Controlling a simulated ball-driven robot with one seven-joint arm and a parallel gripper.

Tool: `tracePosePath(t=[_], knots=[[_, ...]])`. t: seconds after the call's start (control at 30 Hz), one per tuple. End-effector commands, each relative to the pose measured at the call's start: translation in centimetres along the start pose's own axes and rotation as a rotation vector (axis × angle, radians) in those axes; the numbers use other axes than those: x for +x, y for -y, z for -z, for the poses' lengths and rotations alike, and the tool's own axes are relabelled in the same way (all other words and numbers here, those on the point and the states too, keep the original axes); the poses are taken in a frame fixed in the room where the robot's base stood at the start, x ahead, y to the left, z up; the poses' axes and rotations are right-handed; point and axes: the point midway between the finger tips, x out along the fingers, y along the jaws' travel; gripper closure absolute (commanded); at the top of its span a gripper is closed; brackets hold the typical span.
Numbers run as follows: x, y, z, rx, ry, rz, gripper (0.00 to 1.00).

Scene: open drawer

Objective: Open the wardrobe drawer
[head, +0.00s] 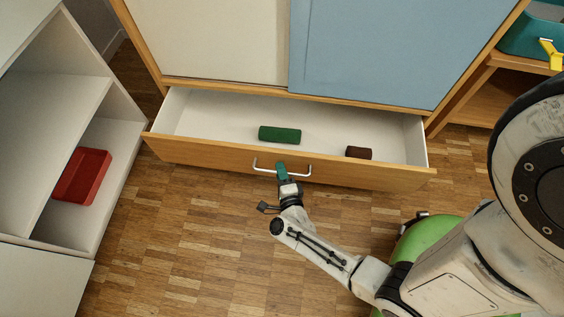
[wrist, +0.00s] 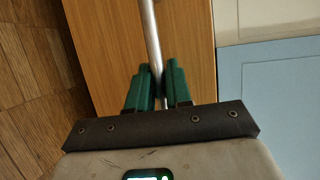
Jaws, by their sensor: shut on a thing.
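The wardrobe drawer (head: 215,158) has a wooden front and a white inside, and it stands pulled out from the wardrobe (head: 375,45). A metal bar handle (head: 303,174) is fixed to the middle of its front; it also shows in the wrist view (wrist: 150,40). My gripper (head: 281,168) has green fingers and is at the handle. In the wrist view my gripper (wrist: 160,85) is shut with the bar between its fingers. A green cylinder (head: 280,134) and a dark brown cylinder (head: 359,153) lie inside the drawer.
A white shelf unit (head: 60,120) with a red tray (head: 82,176) stands at the left. A wooden shelf (head: 470,95) with a teal bin (head: 530,38) is at the right. Bare parquet floor (head: 170,230) lies in front of the drawer.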

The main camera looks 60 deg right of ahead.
Motion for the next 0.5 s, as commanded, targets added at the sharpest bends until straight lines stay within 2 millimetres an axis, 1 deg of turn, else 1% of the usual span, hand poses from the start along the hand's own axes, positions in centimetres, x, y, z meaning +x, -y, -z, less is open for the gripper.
tracePosePath(t=[0.03,0.1,0.23,0.33,0.5], knots=[[-0.9,-0.3,-0.3,0.000,0.002,-0.004,1.00],[-2.0,-0.6,-0.8,0.000,0.002,-0.005,1.00],[-3.7,-0.9,-1.5,0.002,0.001,-0.004,1.00],[-4.7,-1.1,-1.9,0.001,0.001,-0.004,1.00],[-5.5,-1.3,-2.3,0.000,0.001,-0.003,1.00]])
